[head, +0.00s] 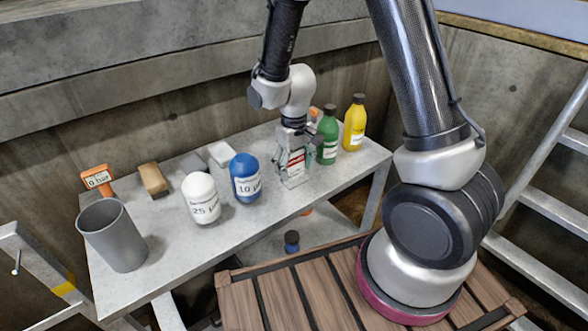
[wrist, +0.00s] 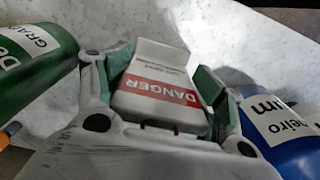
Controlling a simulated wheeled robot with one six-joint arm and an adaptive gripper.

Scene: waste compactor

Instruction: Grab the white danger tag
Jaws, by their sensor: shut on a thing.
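The white danger tag (wrist: 160,88) has a red band with the word DANGER and shows upside down in the wrist view. It stands between the two fingers of my gripper (wrist: 165,105), which is shut on it. In the head view the tag (head: 295,164) shows below my gripper (head: 292,150), at the tabletop between the blue container and the green bottle. Whether the tag touches the table cannot be told. Its lower part in the wrist view is partly hidden by the gripper.
A blue container (head: 245,180) and a green bottle (head: 328,137) stand close on either side. A yellow bottle (head: 354,124), white container (head: 200,200), grey cup (head: 112,236), brown block (head: 153,179) and orange tag (head: 98,180) share the grey table (head: 200,258). A ladder (head: 550,200) stands right.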

